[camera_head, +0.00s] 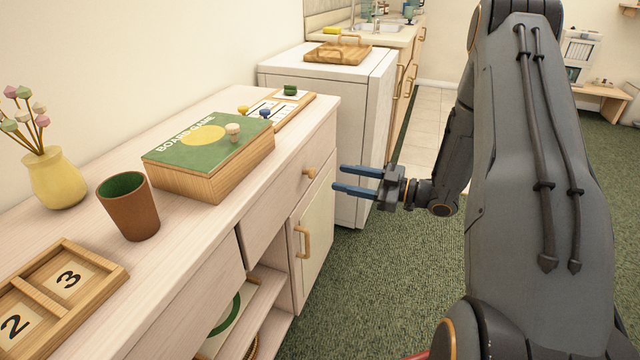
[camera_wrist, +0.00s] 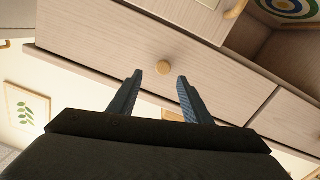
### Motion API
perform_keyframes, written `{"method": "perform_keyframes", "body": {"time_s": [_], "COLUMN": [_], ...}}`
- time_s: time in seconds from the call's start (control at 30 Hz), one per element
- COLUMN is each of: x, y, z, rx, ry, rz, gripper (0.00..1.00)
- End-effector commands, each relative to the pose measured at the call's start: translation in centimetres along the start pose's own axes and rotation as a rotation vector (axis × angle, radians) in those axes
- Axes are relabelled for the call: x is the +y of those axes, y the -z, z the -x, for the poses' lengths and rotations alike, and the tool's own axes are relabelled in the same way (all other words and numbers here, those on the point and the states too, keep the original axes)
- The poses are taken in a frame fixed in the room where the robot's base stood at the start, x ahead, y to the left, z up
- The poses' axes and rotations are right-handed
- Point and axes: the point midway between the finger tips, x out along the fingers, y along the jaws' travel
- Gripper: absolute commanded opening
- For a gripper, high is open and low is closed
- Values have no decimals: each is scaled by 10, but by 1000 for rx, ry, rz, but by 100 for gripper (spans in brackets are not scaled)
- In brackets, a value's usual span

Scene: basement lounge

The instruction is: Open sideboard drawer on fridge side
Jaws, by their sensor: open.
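The pale wood sideboard (camera_head: 175,245) runs along the left wall. Its drawer (camera_head: 265,205) at the fridge end has a round wooden knob (camera_head: 310,172) and looks shut. In the wrist view the knob (camera_wrist: 163,66) shows on the drawer front (camera_wrist: 120,50), just beyond and between the fingertips. My gripper (camera_head: 337,177) is open and empty, pointing at the drawer front, slightly right of the knob in the head view. It shows in the wrist view (camera_wrist: 160,76) with both blue fingers apart. No contact with the knob is visible. The low white fridge (camera_head: 360,120) stands past the sideboard's far end.
A cupboard door with a wooden handle (camera_head: 303,242) lies below the drawer. On top are a book-like box (camera_head: 190,150), a brown cup (camera_head: 130,207), a yellow vase (camera_head: 55,178) and a number tray (camera_head: 105,262). Green carpet (camera_head: 385,270) is clear beside the sideboard.

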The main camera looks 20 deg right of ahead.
Motion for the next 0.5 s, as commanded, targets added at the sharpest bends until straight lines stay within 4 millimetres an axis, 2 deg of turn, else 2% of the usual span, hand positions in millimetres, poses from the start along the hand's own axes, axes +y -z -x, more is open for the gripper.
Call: {"method": "perform_keyframes", "body": {"time_s": [0.17,0.5], "x": [-6,-8], "y": [0,2], "z": [-4,-55], "rx": [43,42], "ry": [22,23], "rz": [-4,-4], "gripper": [44,44]}}
